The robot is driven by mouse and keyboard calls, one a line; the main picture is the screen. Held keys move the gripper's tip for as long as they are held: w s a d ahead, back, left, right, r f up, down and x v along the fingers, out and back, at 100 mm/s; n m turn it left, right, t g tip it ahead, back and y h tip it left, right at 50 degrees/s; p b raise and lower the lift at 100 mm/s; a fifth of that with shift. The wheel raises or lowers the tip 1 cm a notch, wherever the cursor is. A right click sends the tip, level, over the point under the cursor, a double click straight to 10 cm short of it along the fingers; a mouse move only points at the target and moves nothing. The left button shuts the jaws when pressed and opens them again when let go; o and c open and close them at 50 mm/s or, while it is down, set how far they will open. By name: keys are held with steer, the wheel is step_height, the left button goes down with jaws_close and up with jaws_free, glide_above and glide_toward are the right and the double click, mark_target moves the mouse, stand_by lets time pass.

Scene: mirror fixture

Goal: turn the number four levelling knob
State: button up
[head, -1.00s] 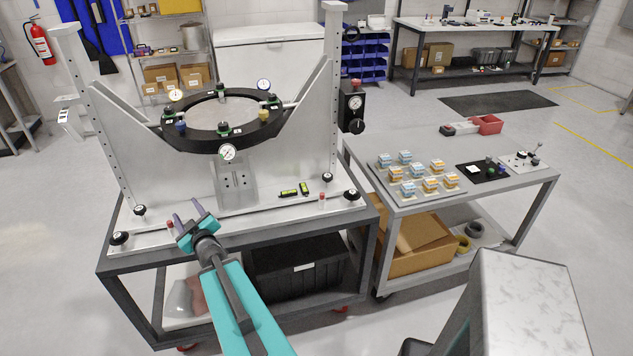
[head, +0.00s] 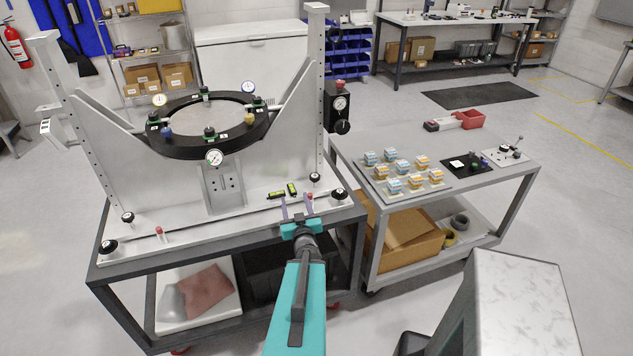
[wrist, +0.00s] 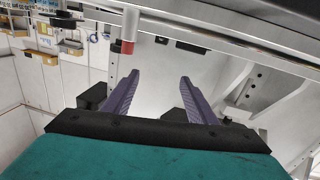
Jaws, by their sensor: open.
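The mirror fixture's base plate (head: 230,222) carries black knobs at its corners: front left (head: 109,247), rear left (head: 127,217), rear right (head: 315,178) and front right (head: 339,194). Their numbers are too small to read, so I cannot tell which is number four. My gripper (head: 296,207) is open and empty at the plate's front edge, left of the front right knob and apart from it. In the wrist view its purple fingers (wrist: 160,80) are spread with nothing between them. A red-tipped post (head: 310,197) stands close to the right finger; a red tip also shows in the wrist view (wrist: 127,47).
The black ring (head: 190,150) with coloured knobs and dial gauges sits above the plate. A black box with a gauge (head: 340,108) is beside the right upright. A grey cart (head: 460,195) with small boxes stands right.

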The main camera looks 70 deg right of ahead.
steer(key=s+d+m+g+h, duration=0.1)
steer(key=s+d+m, duration=0.1)
steer(key=s, duration=0.6)
steer(key=shift+s+f+g, duration=0.3)
steer(key=shift+w+d+f+b, duration=0.1)
steer(key=shift+w+d+b, duration=0.05)
steer(key=shift+b, duration=0.15)
steer(key=b, duration=0.9)
glide_toward(315, 181)
steer(key=shift+w+d+r+b, duration=0.2)
steer(key=shift+d+r+b, duration=0.05)
steer(key=shift+d+b, duration=0.45)
steer(key=d+b, duration=0.1)
steer(key=b, duration=0.2)
steer(key=shift+w, duration=0.3)
steer(key=d+b, duration=0.1)
steer(key=b, duration=0.2)
steer(key=shift+w, duration=0.1)
